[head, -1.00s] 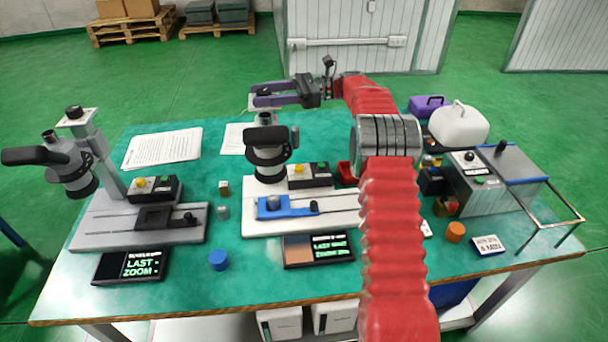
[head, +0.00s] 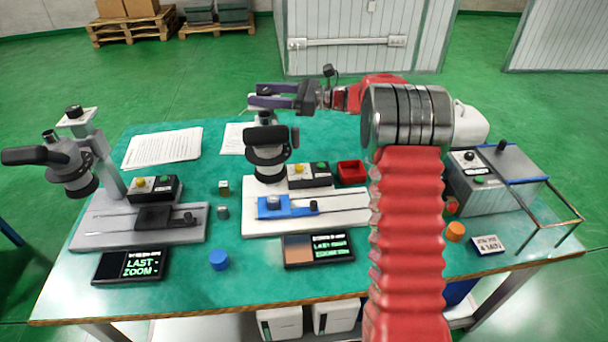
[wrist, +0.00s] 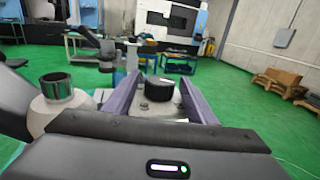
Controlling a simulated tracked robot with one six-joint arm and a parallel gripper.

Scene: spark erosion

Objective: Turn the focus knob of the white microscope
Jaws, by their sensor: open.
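The white microscope stands on a white base (head: 330,217) in the middle of the green table, its dark head (head: 270,152) facing forward. In the wrist view, a black round knob (wrist: 161,91) with a pale mark sits on a whitish plate (wrist: 140,127) atop the microscope. My gripper (head: 254,96) is open above and behind the microscope head, pointing left. In the wrist view, the purple fingers of my gripper (wrist: 160,80) lie on either side of the knob, with visible gaps. In the head view the knob is hidden behind my gripper.
A grey microscope (head: 68,165) stands at the left. The white microscope's eyepiece (wrist: 57,88) is close to the left of my gripper. A red bin (head: 351,172), a grey machine (head: 490,185) and a blue cap (head: 218,260) are on the table.

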